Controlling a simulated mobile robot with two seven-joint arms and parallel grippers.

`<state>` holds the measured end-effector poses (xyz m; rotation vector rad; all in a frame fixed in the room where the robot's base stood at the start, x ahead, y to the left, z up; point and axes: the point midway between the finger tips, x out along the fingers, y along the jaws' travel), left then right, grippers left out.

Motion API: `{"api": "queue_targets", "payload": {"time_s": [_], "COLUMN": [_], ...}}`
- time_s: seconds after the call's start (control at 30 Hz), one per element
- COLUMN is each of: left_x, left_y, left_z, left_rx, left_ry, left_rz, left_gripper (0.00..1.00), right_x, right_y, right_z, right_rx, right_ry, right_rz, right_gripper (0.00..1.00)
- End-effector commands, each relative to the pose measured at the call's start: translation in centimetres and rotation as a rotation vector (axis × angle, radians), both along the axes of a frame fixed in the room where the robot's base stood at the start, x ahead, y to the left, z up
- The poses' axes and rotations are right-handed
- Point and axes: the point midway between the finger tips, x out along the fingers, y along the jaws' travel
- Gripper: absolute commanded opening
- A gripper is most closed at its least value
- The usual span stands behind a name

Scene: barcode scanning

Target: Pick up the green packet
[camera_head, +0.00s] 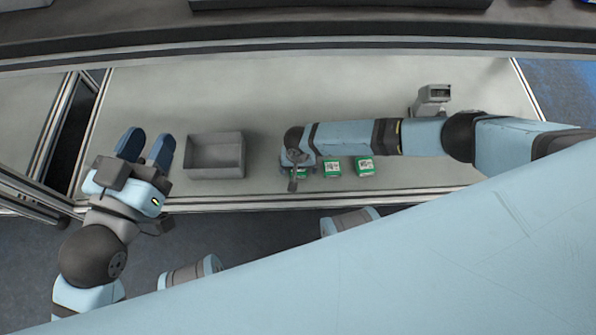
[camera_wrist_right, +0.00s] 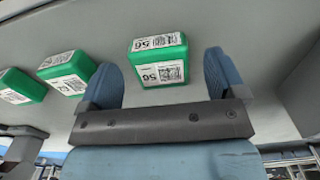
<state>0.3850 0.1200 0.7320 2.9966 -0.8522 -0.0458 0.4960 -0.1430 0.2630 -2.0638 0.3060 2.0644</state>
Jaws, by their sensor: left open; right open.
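Three green packets with white barcode labels stand in a row on the table. In the right wrist view, one green packet (camera_wrist_right: 158,60) lies between and slightly past the open fingers of my right gripper (camera_wrist_right: 160,68), with a gap on both sides. The other two packets (camera_wrist_right: 67,72) (camera_wrist_right: 20,87) are to the left there. My left gripper (camera_head: 146,147) is open and empty.
A grey open bin (camera_head: 216,135) stands on the table between my left gripper and the packets; it looks empty. A grey scanner (camera_head: 433,95) stands at the back right, behind my right arm. The back left of the table is clear.

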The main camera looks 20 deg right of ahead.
Motion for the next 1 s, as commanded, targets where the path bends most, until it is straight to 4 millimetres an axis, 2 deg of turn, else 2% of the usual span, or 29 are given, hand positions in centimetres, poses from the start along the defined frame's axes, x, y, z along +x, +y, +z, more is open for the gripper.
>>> {"api": "queue_targets", "payload": {"time_s": [0.03, 0.1, 0.33, 0.37, 0.6, 0.87, 1.0], "left_x": [0.17, 0.31, 0.36, 0.35, 0.35, 0.35, 0.32], "left_y": [0.12, 0.20, 0.23, 0.22, 0.21, 0.21, 0.17], "left_z": [-0.32, -0.10, 0.17, 0.17, 0.17, 0.22, 0.64], "left_rx": [0.013, 0.023, 0.027, 0.026, 0.026, 0.026, 0.021], "left_ry": [-0.021, -0.040, -0.048, -0.048, -0.048, -0.047, -0.039], "left_rz": [0.000, 0.001, 0.002, 0.002, 0.001, 0.001, -0.001], "left_gripper": [0.43, 0.43, 0.43, 0.43, 0.43, 0.43, 0.43], "right_x": [0.05, 0.01, -0.03, -0.03, -0.03, -0.01, 0.00], "right_y": [0.04, 0.04, 0.02, 0.02, 0.02, 0.03, 0.04], "right_z": [-0.86, -1.16, -1.10, -1.10, -1.10, -1.00, -0.25], "right_rx": [0.000, 0.000, 0.000, 0.000, 0.000, 0.001, 0.002], "right_ry": [0.000, 0.000, 0.001, 0.001, 0.001, 0.000, -0.001], "right_rz": [0.000, 0.000, 0.000, 0.000, 0.000, 0.000, -0.001], "right_gripper": [0.89, 0.89, 0.89, 0.87, 0.32, 0.31, 0.31]}}
